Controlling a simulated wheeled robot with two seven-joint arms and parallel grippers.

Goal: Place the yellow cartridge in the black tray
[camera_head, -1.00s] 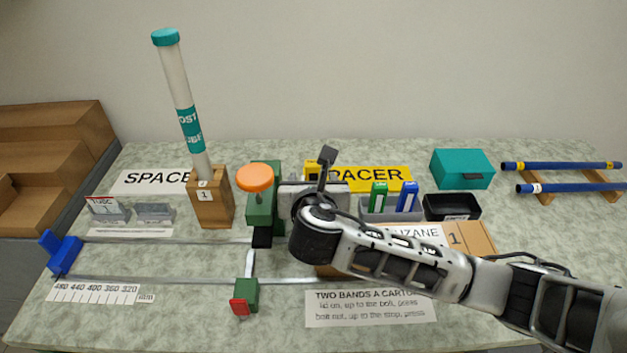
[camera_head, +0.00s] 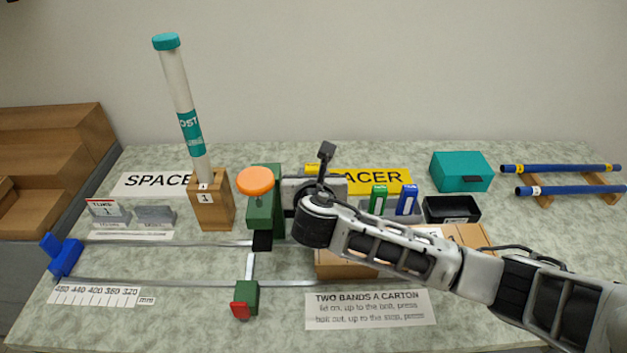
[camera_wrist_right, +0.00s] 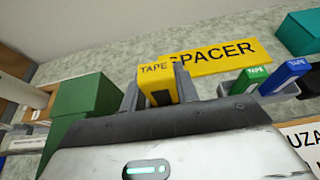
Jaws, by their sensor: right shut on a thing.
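The yellow cartridge, marked TAPE (camera_wrist_right: 158,82), stands between the two fingers of my right gripper in the wrist view. My right gripper (camera_head: 315,183) is shut on it, beside the green press with the orange knob. In the head view the gripper and wrist hide most of the cartridge. The black tray (camera_head: 452,218) is on the table to the right of the gripper, in front of the teal box; it looks empty apart from a pale label on its front. My left gripper is not in view.
A grey holder (camera_head: 375,217) with a green and a blue cartridge stands between my gripper and the black tray. The green press (camera_head: 262,215) is close on the left. A teal box (camera_head: 461,170), cardboard cartons (camera_head: 345,267) and a rack of blue rods (camera_head: 560,168) are also on the table.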

